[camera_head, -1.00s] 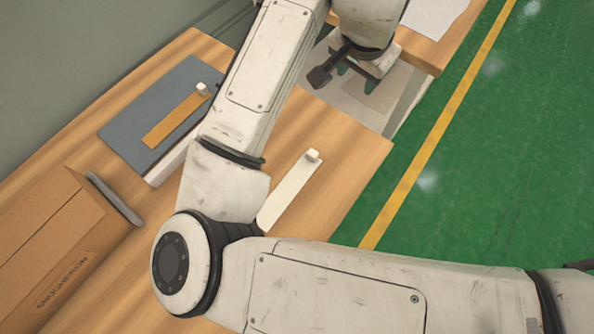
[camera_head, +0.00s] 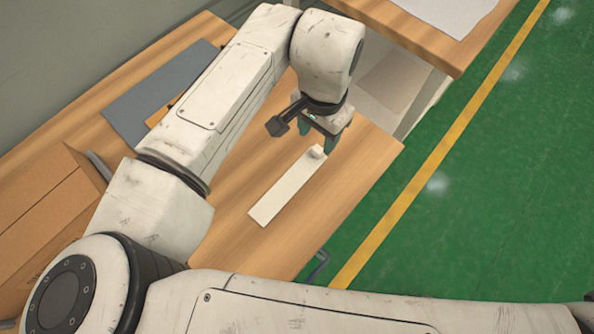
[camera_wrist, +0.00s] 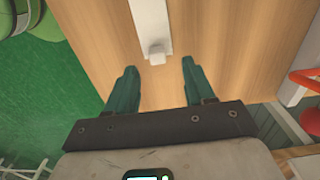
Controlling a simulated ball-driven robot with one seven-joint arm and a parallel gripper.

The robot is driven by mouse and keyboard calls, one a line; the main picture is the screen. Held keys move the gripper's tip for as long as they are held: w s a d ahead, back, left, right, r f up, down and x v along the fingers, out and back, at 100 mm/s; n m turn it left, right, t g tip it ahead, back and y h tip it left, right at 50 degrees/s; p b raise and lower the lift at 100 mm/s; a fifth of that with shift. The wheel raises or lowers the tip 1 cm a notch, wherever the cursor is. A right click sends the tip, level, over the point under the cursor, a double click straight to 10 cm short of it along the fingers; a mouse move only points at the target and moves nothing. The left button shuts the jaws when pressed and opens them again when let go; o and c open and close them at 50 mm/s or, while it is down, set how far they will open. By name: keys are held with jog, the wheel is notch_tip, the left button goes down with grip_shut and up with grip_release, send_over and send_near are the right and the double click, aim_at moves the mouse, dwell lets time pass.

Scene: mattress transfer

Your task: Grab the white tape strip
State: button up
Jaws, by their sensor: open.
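My gripper (camera_head: 330,139) is at the tab end of the strip in the head view. Its two green fingers are apart and empty in the wrist view (camera_wrist: 158,66).
A grey mat (camera_head: 150,95) lies at the left, partly behind my arm. A cardboard box (camera_head: 45,225) stands at the left edge. The wooden table (camera_head: 355,185) is bare right of the strip. Green floor (camera_head: 470,220) lies beyond its edge.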

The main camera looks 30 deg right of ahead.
aim_at(317, 150)
jog(key=shift+s+f, duration=0.2)
jog(key=shift+f, duration=2.1)
grip_shut()
